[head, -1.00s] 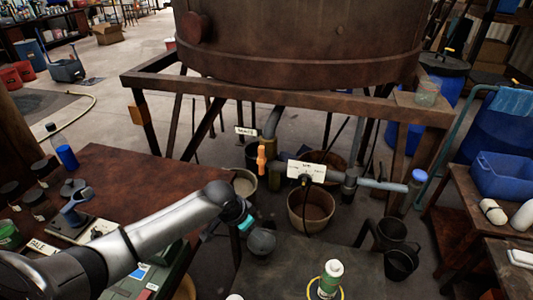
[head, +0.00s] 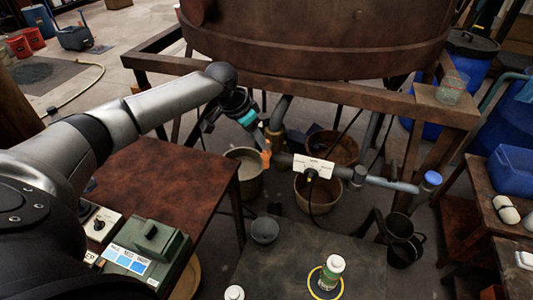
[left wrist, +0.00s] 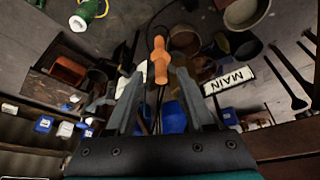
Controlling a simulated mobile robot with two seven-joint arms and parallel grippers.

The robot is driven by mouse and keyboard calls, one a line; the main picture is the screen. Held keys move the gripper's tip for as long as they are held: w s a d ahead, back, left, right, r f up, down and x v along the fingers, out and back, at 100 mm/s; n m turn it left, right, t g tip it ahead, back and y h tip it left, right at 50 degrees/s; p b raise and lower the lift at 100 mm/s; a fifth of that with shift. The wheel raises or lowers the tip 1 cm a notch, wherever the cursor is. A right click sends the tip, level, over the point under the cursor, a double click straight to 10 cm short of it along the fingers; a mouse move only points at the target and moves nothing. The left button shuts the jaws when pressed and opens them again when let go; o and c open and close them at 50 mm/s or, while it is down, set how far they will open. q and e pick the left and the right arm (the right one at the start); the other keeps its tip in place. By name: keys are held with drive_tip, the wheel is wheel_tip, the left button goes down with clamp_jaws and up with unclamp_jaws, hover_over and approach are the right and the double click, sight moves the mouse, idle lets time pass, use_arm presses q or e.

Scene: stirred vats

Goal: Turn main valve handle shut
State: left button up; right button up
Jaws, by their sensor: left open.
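The main valve handle is orange (head: 266,158) and sits on the pipe under the big rusty vat. In the left wrist view the orange handle (left wrist: 160,60) shows upright, ahead of and between the fingertips. A "MAIN" label (left wrist: 229,80) is beside it there; in the head view my arm seems to hide that label. My left gripper (head: 258,135) is just above and left of the handle, pointing down at it. Its two fingers (left wrist: 156,82) are apart with nothing clamped between them. I cannot tell how deep the handle lies between them. My right gripper is out of view.
The vat (head: 310,40) and its rusty frame beam (head: 340,92) stand close above the arm. A second white label (head: 313,167) and a blue-capped pipe end (head: 432,178) are to the right. Buckets (head: 318,195) stand below. A brown table (head: 150,190) is at left.

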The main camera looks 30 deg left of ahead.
sight(267, 153)
use_arm(q)
drive_tip(key=b+x, duration=0.1)
drive_tip(key=x, duration=0.7)
drive_tip(key=shift+w+f, duration=0.1)
drive_tip(key=shift+f, duration=0.1)
drive_tip(key=shift+d, duration=0.1)
clamp_jaws()
